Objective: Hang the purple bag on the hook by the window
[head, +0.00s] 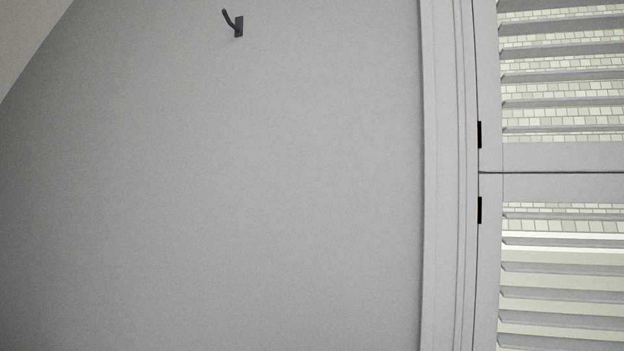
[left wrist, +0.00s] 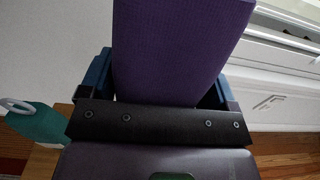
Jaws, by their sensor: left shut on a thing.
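The dark hook (head: 236,25) sticks out of the grey wall near the top of the head view, left of the window (head: 560,180). The purple bag (left wrist: 178,45) fills the upper middle of the left wrist view. My left gripper (left wrist: 160,82) is shut on it, with a blue finger at each side. Only part of the bag shows, and its handle cannot be made out. Neither the bag nor my grippers show in the head view, so the distance from bag to hook cannot be told. My right gripper is in neither view.
The grey wall (head: 210,190) below the hook is bare. The window has white louvred shutters and a raised frame (head: 448,180). In the left wrist view, a teal thing with a pale ring (left wrist: 38,125) shows at lower left, and reddish wooden floor (left wrist: 290,165) at lower right.

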